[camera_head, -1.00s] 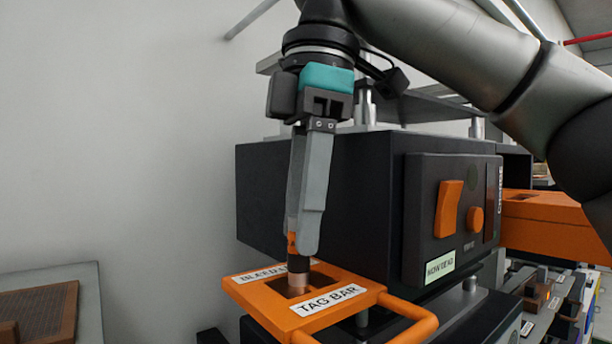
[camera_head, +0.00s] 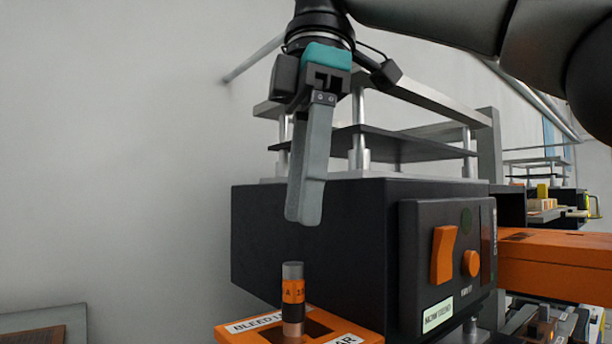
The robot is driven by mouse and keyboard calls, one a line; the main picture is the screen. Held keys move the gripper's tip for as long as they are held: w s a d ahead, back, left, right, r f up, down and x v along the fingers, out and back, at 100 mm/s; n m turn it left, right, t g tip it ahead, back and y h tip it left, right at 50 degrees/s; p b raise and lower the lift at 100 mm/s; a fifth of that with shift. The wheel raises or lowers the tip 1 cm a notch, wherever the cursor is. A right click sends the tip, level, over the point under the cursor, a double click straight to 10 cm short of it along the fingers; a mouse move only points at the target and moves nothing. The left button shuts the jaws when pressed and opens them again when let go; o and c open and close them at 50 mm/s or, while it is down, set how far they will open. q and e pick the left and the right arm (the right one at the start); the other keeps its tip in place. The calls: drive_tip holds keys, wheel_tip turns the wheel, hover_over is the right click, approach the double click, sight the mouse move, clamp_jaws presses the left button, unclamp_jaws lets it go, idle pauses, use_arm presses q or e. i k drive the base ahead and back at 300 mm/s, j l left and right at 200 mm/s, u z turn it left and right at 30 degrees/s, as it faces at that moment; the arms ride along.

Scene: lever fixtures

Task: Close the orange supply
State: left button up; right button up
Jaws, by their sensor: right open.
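A short upright grey handle with an orange band (camera_head: 292,291) rises from the slot of an orange plate (camera_head: 328,319) at the bottom of the view. The band's lettering is too small to read. The plate carries white labels, one starting "BLEEDI"; its front part is cut off by the lower edge. My right gripper (camera_head: 305,218) hangs pointing down above the handle, open and empty, clear of it. Its fingers overlap from this angle. My left gripper is not in view.
A black box (camera_head: 310,230) stands behind the handle. Its front panel has an orange rocker (camera_head: 445,254), an orange knob (camera_head: 471,263) and a pale label (camera_head: 438,314). A metal rack (camera_head: 400,147) sits on top. An orange block (camera_head: 550,258) is at right.

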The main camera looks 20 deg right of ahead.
sight(569, 266)
drive_tip(key=k, duration=1.45)
